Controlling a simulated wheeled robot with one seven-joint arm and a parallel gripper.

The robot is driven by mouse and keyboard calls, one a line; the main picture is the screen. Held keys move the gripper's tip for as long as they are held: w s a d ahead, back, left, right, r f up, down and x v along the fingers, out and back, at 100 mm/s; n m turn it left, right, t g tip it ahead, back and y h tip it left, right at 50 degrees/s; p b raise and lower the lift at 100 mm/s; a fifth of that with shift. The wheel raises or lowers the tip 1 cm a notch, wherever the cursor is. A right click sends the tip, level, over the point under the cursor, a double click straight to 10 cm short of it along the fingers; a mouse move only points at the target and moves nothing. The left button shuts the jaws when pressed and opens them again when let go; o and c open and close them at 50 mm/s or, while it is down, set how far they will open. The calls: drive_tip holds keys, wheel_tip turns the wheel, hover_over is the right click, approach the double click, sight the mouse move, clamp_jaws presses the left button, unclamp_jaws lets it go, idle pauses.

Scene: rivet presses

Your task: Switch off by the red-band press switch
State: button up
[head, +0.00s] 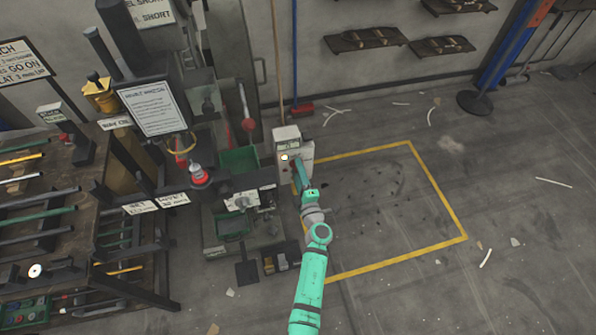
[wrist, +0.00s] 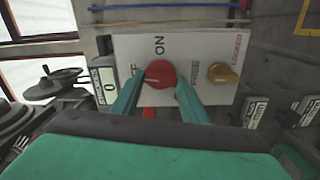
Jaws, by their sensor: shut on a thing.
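A pale switch panel (wrist: 200,50) fills the middle of the wrist view. It carries a red round knob (wrist: 159,72) with "ON" printed above it and lettering to its left partly hidden by a finger. My gripper (wrist: 158,88) has its two green fingers closed on either side of the red knob. The knob's exact pointing direction is hard to tell. In the head view my gripper (head: 301,168) reaches the front of the small pale switch box (head: 288,136), and hides much of its face.
A yellow knob (wrist: 223,74) sits right of the red one, and a counter reading 0 (wrist: 108,86) sits left. The press with a red ring (head: 199,179) and the rod rack (head: 60,225) stand left. Yellow-lined floor (head: 385,210) to the right is mostly clear.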

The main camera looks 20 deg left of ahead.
drive_tip(key=shift+f+n, duration=0.1)
drive_tip(key=shift+n, duration=0.9)
drive_tip(key=o, duration=1.1)
drive_tip(key=shift+c, duration=0.2)
drive_tip(key=v, duration=1.1)
